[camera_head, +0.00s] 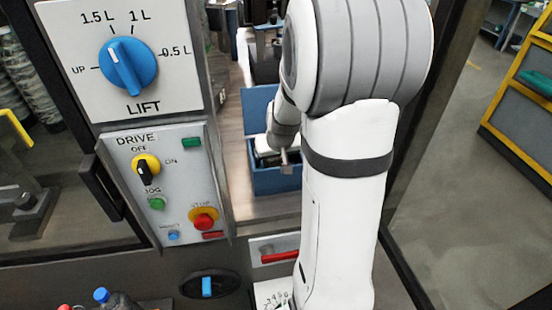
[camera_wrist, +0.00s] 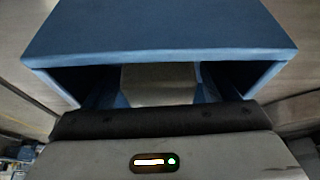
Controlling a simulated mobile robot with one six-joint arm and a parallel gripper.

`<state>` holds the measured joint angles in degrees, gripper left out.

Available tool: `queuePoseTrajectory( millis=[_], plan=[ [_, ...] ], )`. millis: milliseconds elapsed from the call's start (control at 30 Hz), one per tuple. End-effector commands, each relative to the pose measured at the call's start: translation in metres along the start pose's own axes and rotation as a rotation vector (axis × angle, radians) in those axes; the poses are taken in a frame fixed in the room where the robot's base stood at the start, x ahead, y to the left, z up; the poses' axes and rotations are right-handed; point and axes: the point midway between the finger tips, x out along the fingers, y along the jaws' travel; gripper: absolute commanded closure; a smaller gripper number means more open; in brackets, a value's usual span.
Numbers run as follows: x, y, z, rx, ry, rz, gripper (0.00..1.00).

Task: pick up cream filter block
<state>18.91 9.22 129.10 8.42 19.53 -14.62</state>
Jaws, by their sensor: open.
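A cream block (camera_wrist: 160,84), dim and greyish here, shows inside the blue bin (camera_wrist: 160,40) in the wrist view. My gripper (camera_head: 284,158) is at the bin's opening, close to the block. Its dark body fills the lower part of the wrist view and hides the block's near end. It is open. The fingertips are not clear, and I cannot tell whether they touch the block.
The bin's walls stand close around my gripper. A control panel (camera_head: 160,185) with a lift dial (camera_head: 128,64), drive switch and red stop button is at the left. My arm crosses the middle of the head view.

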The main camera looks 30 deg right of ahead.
Motion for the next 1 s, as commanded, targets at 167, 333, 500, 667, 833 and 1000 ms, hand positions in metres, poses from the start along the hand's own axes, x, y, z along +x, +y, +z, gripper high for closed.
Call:
queuePoseTrajectory(
  millis=[167, 333, 500, 667, 833, 1000],
  plan=[
    [0.0051, 0.0003, 0.0002, 0.000, 0.000, 0.001, 0.20],
    [0.0049, 0.0005, 0.0001, 0.000, 0.001, 0.001, 0.22],
    [0.0048, 0.0007, 0.0001, 0.001, 0.001, 0.001, 0.36],
    [0.0047, 0.0008, 0.0001, 0.001, 0.001, 0.001, 0.49],
    [0.0047, 0.0010, 0.0001, 0.002, 0.001, 0.001, 0.63],
    [0.0046, 0.0012, 0.0000, 0.002, 0.001, 0.001, 0.68]
  ],
)
